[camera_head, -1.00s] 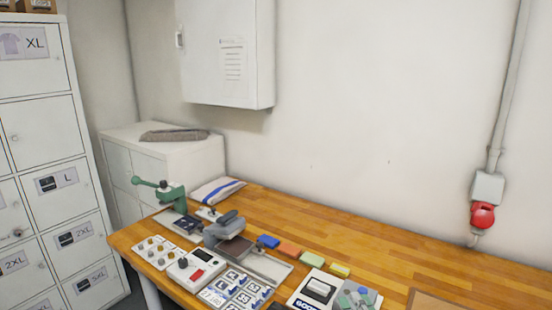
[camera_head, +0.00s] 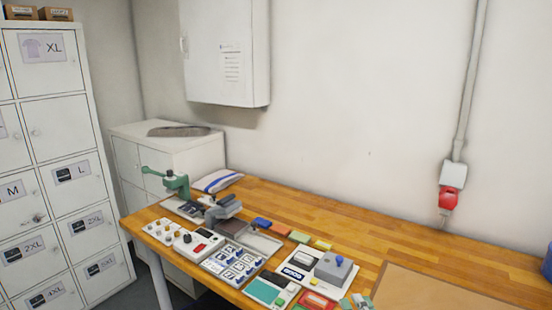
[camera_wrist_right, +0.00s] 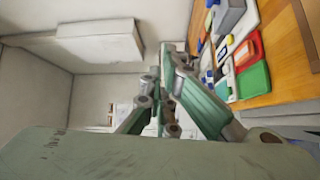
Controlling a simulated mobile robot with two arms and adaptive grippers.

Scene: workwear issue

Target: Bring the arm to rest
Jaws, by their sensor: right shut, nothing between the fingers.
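My right gripper (camera_head: 357,301) shows only at the bottom edge of the head view, as small green and grey finger parts in front of the wooden workbench (camera_head: 400,232). Its fingers look shut and empty. In the wrist view the green linkage and fingers (camera_wrist_right: 167,62) come together with nothing between them. The wrist view looks past the fingers to the wall, with the bench at upper right. Most of my right arm is out of the head view. My left gripper shows in neither view.
A brown board (camera_head: 440,290) lies at right. Lockers (camera_head: 60,150) stand left.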

